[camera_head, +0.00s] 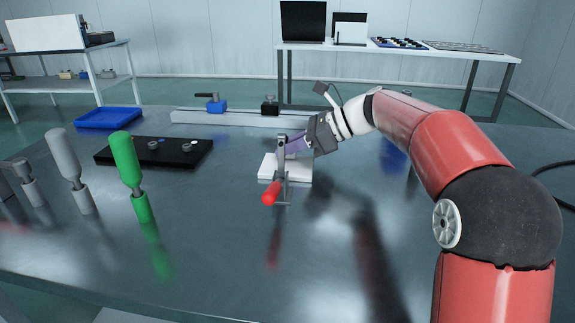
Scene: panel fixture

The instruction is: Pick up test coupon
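My gripper (306,142) comes in from the right and points left, just above a white block (299,172) on the table. A metal clamp with a red handle (271,192) stands at the front of this block. A small purple piece (297,146) shows at my gripper's tip, partly behind the clamp's upright; I cannot tell whether it is the test coupon or part of the gripper. The fingertips are small and partly hidden, so I cannot tell whether they are open or shut. No other thing is clearly the coupon.
A green-handled tool (127,162) and grey-handled tools stand at the left. Behind them are a black plate (120,155) with small parts and a blue tray (109,117). A grey rail (250,119) with blue and black blocks lies behind the clamp.

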